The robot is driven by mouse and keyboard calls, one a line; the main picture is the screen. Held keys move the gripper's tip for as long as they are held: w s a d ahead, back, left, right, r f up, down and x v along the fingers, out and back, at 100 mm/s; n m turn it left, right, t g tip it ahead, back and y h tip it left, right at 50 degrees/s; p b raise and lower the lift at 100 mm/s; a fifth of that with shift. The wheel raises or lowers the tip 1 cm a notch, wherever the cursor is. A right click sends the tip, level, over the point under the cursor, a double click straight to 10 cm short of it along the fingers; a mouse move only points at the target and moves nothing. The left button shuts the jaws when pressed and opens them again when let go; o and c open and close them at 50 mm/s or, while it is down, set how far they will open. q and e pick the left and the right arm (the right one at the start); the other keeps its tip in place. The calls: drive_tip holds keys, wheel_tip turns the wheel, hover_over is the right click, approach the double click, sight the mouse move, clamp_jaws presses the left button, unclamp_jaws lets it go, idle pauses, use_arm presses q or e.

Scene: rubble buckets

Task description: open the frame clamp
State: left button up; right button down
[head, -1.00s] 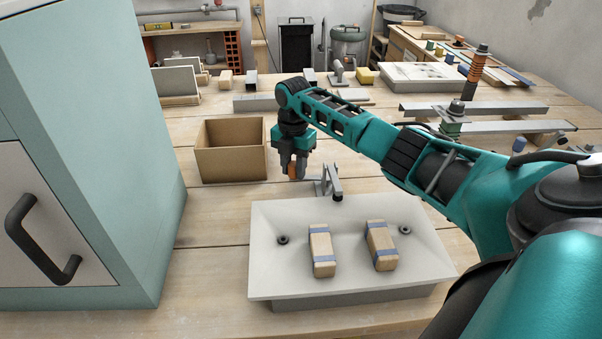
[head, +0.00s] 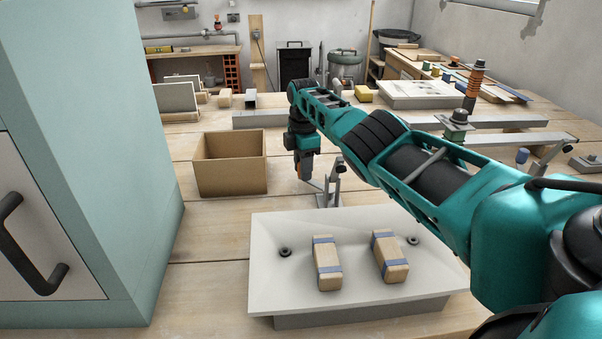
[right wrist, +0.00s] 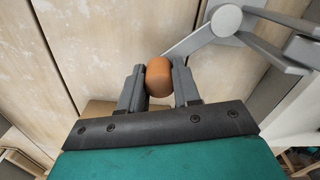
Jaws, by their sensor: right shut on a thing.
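The frame clamp (head: 328,192) is a small grey metal linkage at the back edge of a white sloped frame (head: 285,222). In the right wrist view its grey lever (right wrist: 200,36) runs from upper right to a rounded orange-brown knob (right wrist: 159,76). My right gripper (head: 304,172) is just left of the clamp in the head view. The right wrist view shows this gripper (right wrist: 159,86) shut on the knob, one finger on each side. In the head view the knob is mostly hidden by the fingers. My left gripper is out of view.
Two wooden blocks with blue bands (head: 327,262) (head: 390,257) lie on the white frame. An open cardboard box (head: 230,178) stands left of the gripper. A pale teal cabinet (head: 95,150) fills the left side. Metal bars (head: 500,143) lie at the back right.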

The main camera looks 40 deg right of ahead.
drive_tip(key=shift+d+m, duration=0.6)
drive_tip(key=shift+m, duration=0.2)
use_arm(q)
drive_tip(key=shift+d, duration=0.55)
use_arm(e)
drive_tip(key=shift+d, duration=0.1)
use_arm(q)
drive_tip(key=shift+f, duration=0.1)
use_arm(e)
drive_tip(key=c, duration=0.8)
unclamp_jaws()
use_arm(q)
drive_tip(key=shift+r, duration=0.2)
